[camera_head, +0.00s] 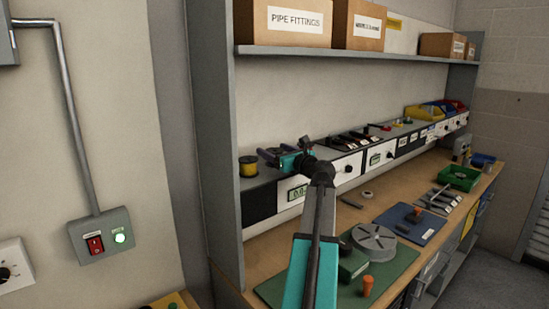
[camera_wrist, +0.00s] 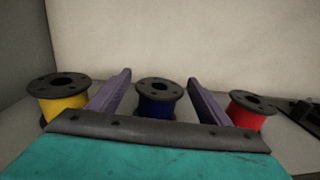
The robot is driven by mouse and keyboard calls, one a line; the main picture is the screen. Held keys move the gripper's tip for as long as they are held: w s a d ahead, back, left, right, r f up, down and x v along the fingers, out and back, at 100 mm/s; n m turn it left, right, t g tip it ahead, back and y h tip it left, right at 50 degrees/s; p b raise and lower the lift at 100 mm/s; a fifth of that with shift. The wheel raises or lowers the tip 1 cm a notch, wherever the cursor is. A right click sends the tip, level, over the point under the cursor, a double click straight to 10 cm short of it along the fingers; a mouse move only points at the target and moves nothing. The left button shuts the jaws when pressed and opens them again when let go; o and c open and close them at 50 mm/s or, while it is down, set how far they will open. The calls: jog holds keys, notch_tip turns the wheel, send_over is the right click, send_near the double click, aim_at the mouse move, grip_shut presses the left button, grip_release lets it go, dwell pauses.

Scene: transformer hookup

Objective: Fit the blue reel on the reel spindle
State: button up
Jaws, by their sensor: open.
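The blue reel (camera_wrist: 158,104) has black flanges and a centre hole. It stands upright on the grey instrument shelf in the wrist view, between and beyond the two fingers. My gripper (camera_wrist: 158,82) is open, with one purple finger on each side of the reel's outline; I cannot tell whether the tips are level with it. In the head view my gripper (camera_head: 271,155) is over the shelf, just right of the yellow reel, and the blue reel is hidden there. I cannot make out the reel spindle for certain in either view.
A yellow reel (camera_wrist: 62,104) stands left of the blue one and a red reel (camera_wrist: 248,112) right of it. On the bench, a green mat (camera_head: 285,289) carries a grey slotted disc (camera_head: 374,239) and an orange-capped piece (camera_head: 367,286). An upper shelf (camera_head: 300,50) holds boxes.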

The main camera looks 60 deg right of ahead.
jog(key=shift+c, duration=0.2)
jog(key=c, duration=1.4)
jog(key=shift+o, duration=0.2)
jog(key=shift+r, duration=0.15)
notch_tip(320, 180, up, 10)
jog(key=b, duration=0.1)
jog(key=shift+f, duration=0.2)
